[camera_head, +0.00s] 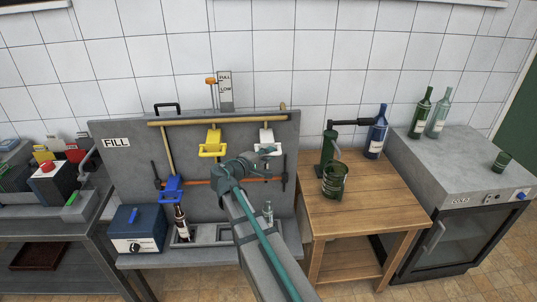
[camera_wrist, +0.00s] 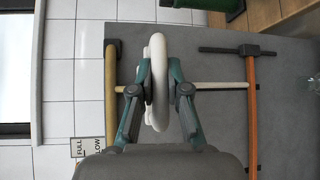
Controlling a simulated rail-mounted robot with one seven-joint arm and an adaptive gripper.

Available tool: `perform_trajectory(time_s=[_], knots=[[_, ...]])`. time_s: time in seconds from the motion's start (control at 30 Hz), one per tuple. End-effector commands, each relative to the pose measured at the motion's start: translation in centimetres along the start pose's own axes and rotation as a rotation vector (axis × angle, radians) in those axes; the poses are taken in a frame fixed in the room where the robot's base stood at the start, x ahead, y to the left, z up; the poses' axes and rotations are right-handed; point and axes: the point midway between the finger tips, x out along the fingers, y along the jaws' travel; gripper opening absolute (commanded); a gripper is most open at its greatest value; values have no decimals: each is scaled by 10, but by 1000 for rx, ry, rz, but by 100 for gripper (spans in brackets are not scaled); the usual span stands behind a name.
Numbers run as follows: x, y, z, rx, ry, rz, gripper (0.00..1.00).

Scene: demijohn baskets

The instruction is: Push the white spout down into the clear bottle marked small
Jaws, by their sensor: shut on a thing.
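The white spout (camera_head: 267,136) is on the grey fill panel, at the right of the row of spouts. My gripper (camera_head: 268,154) is at its lower part, in front of the panel. In the wrist view, turned on its side, my gripper (camera_wrist: 159,75) has its two teal fingers closed on either side of the rounded white spout (camera_wrist: 158,105). A small clear bottle (camera_head: 268,212) stands upright in the tray below the spout, apart from it. I cannot read a mark on it. My arm hides part of the tray and panel.
A yellow spout (camera_head: 212,143) and a lower blue spout (camera_head: 173,188) are to the left. A dark bottle (camera_head: 181,222) stands under the blue one. A blue box (camera_head: 137,230) is at lower left. A wooden table (camera_head: 360,205) with a green corker (camera_head: 328,155) is at right.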

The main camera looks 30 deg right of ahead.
Motion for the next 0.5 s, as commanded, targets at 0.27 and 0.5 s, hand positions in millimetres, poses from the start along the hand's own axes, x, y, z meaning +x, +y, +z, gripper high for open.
perform_trajectory(time_s=[0.27, 0.5], knots=[[7, -51, -7, 0, 0, -2, 0], [15, -109, -15, 0, -1, -2, 0]])
